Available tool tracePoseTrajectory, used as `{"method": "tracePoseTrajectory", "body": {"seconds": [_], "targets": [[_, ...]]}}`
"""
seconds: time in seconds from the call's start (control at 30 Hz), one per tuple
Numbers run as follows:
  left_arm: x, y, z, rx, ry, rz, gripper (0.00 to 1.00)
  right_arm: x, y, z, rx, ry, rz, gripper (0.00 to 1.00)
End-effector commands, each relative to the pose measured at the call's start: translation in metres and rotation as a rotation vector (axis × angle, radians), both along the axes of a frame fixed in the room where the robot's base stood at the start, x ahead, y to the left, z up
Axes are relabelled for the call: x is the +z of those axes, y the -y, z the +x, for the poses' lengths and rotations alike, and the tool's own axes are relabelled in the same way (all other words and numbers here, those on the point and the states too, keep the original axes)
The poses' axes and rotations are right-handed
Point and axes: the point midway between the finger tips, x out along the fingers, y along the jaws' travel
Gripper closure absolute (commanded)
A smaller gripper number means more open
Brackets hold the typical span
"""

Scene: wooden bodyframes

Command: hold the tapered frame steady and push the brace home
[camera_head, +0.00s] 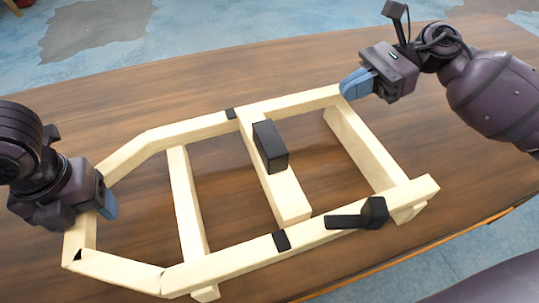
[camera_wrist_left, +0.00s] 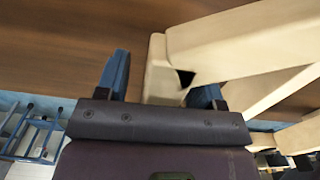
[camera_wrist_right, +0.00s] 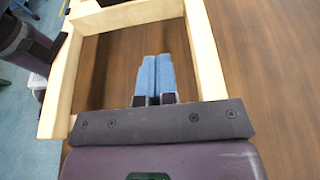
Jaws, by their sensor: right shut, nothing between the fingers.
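The tapered frame (camera_head: 235,262) of pale wood lies on the table, its narrow end at the left. The brace (camera_head: 288,196), seemingly the middle crosspiece, runs between the two long rails and bears a black block (camera_head: 270,147). My left gripper (camera_head: 107,203) is at the narrow end. In the left wrist view its fingers (camera_wrist_left: 163,85) stand apart on either side of the frame's end piece, with a gap at the left finger. My right gripper (camera_head: 356,84) is shut and empty at the far right corner of the frame; its fingers (camera_wrist_right: 152,78) are together.
A black mallet-shaped piece (camera_head: 373,213) rests on the near rail at the right. Black marks (camera_head: 231,113) (camera_head: 281,240) show on both rails near the brace. Two other crosspieces (camera_head: 190,215) (camera_head: 362,150) span the frame. The brown table (camera_head: 180,80) is clear behind the frame.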

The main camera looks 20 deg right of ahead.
Motion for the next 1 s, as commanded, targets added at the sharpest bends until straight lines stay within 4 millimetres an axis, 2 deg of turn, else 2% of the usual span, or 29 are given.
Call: {"method": "tracePoseTrajectory", "body": {"seconds": [0.23,0.37,0.8,1.0], "targets": [[0.002,0.0,0.0,-0.002,0.0,-0.001,0.38,0.0,0.0,0.0,0.0,0.0,0.0,1.0],[0.013,0.0,0.0,-0.001,0.002,-0.002,0.38,0.0,0.0,0.0,0.0,0.0,0.0,1.0],[0.093,0.0,0.0,-0.001,0.004,-0.001,0.38,0.0,0.0,0.0,0.0,0.0,0.0,1.0],[0.114,0.0,0.0,-0.001,0.002,-0.001,0.38,0.0,0.0,0.0,0.0,-0.001,0.0,1.0]]}}
